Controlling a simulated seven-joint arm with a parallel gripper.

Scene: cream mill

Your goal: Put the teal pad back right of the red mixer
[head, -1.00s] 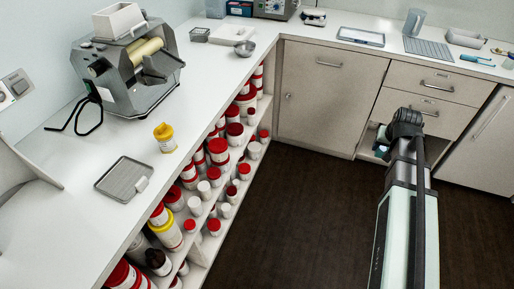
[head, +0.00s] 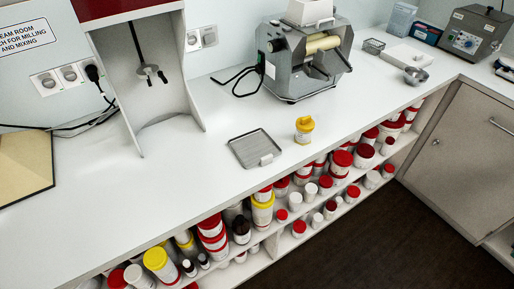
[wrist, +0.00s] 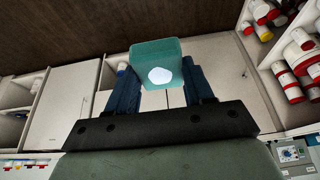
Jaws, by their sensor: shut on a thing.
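The teal pad (wrist: 156,52) is between the two dark blue fingers of my gripper (wrist: 163,78) in the wrist view. It is a small block with rounded corners and a pale, bright patch on the face towards the camera. My gripper is shut on it, held over the dark floor in front of the cabinets. The red mixer (head: 127,8) stands at the upper left of the head view, with a dark red top, grey side walls and a hanging stirrer (head: 150,68). Its upper part is cut off. My gripper and the pad are outside the head view now.
Bare counter lies between mixer and tray. Several tubs fill shelves below.

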